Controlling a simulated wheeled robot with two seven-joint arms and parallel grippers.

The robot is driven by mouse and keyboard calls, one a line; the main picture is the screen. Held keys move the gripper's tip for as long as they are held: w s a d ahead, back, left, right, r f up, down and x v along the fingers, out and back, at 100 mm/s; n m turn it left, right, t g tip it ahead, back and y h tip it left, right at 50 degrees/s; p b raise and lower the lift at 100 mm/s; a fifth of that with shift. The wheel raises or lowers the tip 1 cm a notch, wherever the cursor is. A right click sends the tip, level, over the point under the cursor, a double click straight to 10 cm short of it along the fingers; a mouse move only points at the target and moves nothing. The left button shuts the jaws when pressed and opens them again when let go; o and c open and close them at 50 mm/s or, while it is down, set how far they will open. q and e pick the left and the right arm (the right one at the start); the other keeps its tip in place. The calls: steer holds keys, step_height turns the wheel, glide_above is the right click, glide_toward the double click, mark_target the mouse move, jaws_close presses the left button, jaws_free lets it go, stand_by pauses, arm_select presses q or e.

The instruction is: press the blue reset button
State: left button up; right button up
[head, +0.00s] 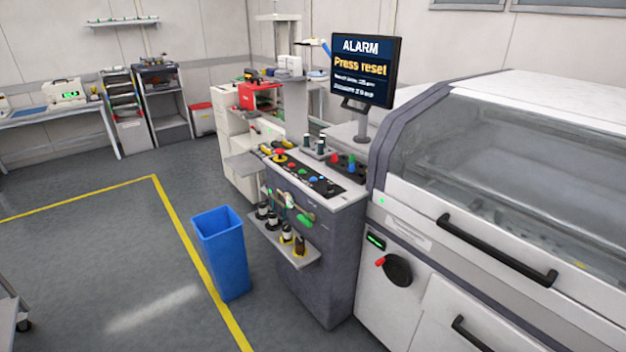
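A dark control panel (325,189) is set in the sloping top of a grey console (325,255), left of the large machine. A row of small coloured buttons runs along it. A red mushroom button (280,154) is at the panel's far end. The monitor (364,68) above reads "ALARM" and "Press reset". Neither of my grippers is in view.
A shelf (300,258) with dark bottles juts from the console's left side. A blue bin (222,252) stands on the floor beside it. A large white machine (480,200) with black handles fills the right. The floor at left is open.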

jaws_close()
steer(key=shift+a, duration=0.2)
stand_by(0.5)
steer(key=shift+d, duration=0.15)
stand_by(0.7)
